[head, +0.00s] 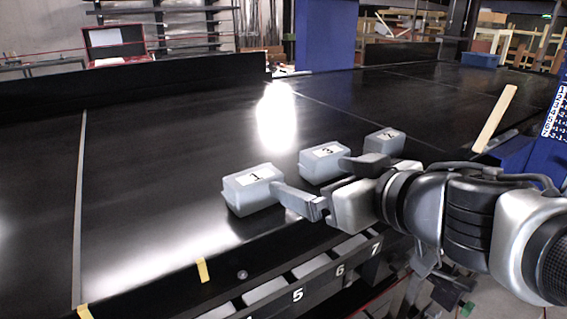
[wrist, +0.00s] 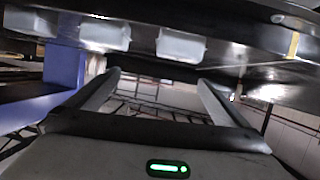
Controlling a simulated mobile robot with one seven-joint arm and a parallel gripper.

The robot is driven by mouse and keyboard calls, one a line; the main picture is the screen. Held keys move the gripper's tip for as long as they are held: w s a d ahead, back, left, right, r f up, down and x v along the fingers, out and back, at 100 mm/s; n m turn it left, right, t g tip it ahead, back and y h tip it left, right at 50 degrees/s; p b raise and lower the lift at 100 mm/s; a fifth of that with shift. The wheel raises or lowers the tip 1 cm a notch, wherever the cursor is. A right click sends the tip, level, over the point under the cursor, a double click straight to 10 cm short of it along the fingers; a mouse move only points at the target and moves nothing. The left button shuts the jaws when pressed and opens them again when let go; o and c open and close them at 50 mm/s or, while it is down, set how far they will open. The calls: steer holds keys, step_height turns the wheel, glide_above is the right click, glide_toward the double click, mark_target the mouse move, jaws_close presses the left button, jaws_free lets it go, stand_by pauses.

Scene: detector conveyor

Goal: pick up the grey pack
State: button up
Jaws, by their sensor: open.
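Three grey packs with white number labels stand in a row near the belt's front edge in the head view: pack 1 (head: 250,197), pack 3 (head: 323,168) and pack 2 (head: 384,144). I cannot tell which one the task means. My gripper (head: 312,174) is open and empty, its near finger beside pack 1's right side. The far finger is close to pack 3. In the wrist view, the gripper (wrist: 159,78) shows its fingers wide apart with nothing between them. Three packs, one of them a middle pack (wrist: 104,35), appear along the top, beyond the fingertips.
The black conveyor belt (head: 150,150) is wide and clear behind and left of the packs. Its front edge carries numbered slots (head: 297,295) and yellow tape (head: 203,270). A pale wooden strip (head: 495,119) stands at the right. A red case (head: 116,45) sits at the back.

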mark_target(254, 181)
steer(key=shift+n+g+y, duration=0.3)
steer(key=shift+g, duration=0.5)
steer(key=w+a+f+p, duration=0.1)
steer(key=w+a+f, duration=0.1)
steer(key=a, duration=0.1)
steer(key=w+a+f+p, duration=0.2)
steer(key=a, duration=0.1)
steer(key=w+a+f+p, duration=0.2)
steer(key=a, duration=0.1)
steer(key=shift+w+f, duration=0.1)
steer(key=shift+w, duration=0.2)
steer(key=shift+w+a+f+p, duration=0.3)
steer(key=shift+w+a+f, duration=0.05)
steer(key=shift+w, duration=0.15)
steer(key=x, duration=0.4)
steer(key=shift+w+a+r+b, duration=0.1)
steer(key=shift+w+a+b, duration=0.2)
steer(key=shift+a+b, duration=0.05)
steer(key=c, duration=1)
steer(key=shift+r, duration=0.15)
steer(key=shift+c, duration=0.5)
